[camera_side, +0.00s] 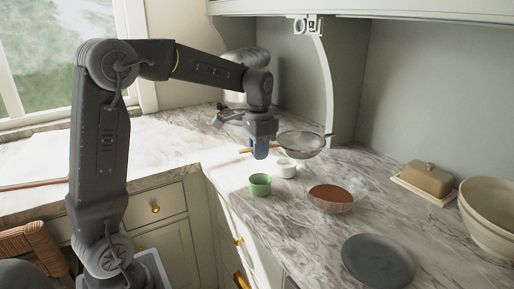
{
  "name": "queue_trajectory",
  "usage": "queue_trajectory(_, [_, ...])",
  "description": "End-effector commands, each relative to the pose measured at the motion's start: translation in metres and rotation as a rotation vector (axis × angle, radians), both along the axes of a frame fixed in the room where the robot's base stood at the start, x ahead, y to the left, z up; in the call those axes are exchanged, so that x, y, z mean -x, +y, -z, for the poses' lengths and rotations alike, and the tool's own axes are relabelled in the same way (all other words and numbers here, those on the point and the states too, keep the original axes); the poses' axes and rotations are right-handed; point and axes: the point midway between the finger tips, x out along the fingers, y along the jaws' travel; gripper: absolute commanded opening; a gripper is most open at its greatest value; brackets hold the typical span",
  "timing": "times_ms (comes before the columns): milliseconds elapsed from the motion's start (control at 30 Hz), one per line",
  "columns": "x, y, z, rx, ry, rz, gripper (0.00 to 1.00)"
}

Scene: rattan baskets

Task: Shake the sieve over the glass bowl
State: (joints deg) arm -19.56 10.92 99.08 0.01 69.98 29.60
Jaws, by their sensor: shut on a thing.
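My gripper (261,150) points down and is shut on the handle of the sieve (301,143). The sieve is a round mesh bowl with a dark rim, and its wooden handle (245,150) shows on the left of my fingers. The sieve is held above the counter, over and behind a small white cup. The glass bowl (332,203) stands on the counter to the lower right of the sieve. It holds a reddish-brown content. In the picture the sieve is up and left of the bowl, apart from it. Whether anything lies in the sieve is too small to tell.
A green cup (260,186) and a white cup (286,168) stand left of the bowl. A dark plate (378,262) lies in front. A curved shelf bracket (325,80) rises behind the sieve.

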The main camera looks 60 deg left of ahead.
Motion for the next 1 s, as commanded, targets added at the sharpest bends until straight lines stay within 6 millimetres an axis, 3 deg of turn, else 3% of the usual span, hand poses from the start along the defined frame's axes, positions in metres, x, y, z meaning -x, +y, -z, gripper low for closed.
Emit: queue_trajectory(1000, [-0.012,-0.021,0.017,0.0,0.0,0.0,0.0])
